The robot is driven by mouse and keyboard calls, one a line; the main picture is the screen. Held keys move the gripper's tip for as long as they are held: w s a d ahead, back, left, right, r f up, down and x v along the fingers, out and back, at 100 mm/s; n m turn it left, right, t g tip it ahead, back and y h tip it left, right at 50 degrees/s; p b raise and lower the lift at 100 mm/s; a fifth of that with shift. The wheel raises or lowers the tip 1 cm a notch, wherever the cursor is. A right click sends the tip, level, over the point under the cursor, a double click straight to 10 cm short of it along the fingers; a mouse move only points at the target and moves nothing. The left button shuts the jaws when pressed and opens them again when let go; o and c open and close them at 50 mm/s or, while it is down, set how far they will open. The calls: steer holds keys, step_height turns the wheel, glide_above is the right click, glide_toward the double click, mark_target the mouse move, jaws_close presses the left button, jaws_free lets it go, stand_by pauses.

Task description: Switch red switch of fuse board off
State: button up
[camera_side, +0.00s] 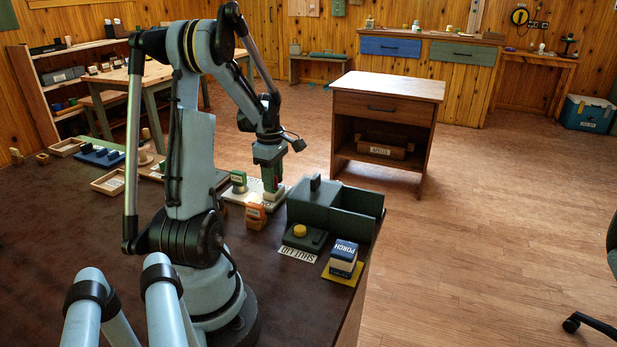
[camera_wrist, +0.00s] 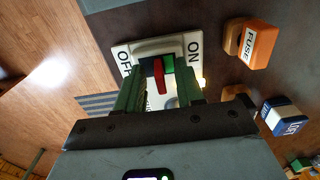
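The fuse board is a cream plate (camera_side: 235,196) lying on the dark table below my gripper. In the wrist view its cream face (camera_wrist: 141,49) carries the word OFF on the left and ON on the right. The red switch (camera_wrist: 158,74) stands near the middle of the board, with a green patch beside it on the ON side. My gripper (camera_wrist: 159,88) is open, its two green fingers on either side of the red switch with gaps showing. In the side view my gripper (camera_side: 271,182) points down at the board. Whether a finger touches the switch, I cannot tell.
An orange FUSE block (camera_side: 255,217) stands just in front of the board. A grey-green box (camera_side: 305,208) is close to the right, with a yellow-knobbed piece (camera_side: 300,231) and the PORCH block (camera_side: 344,256) by the table edge. A green block (camera_side: 238,182) stands left of my gripper.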

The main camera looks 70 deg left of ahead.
jaws_close()
steer(key=shift+w+a+g+h, duration=0.2)
steer(key=shift+g+h, duration=0.3)
jaws_free()
step_height(320, 180, up, 12)
steer(key=w+a, duration=0.1)
stand_by(0.8)
steer(key=shift+c, duration=0.2)
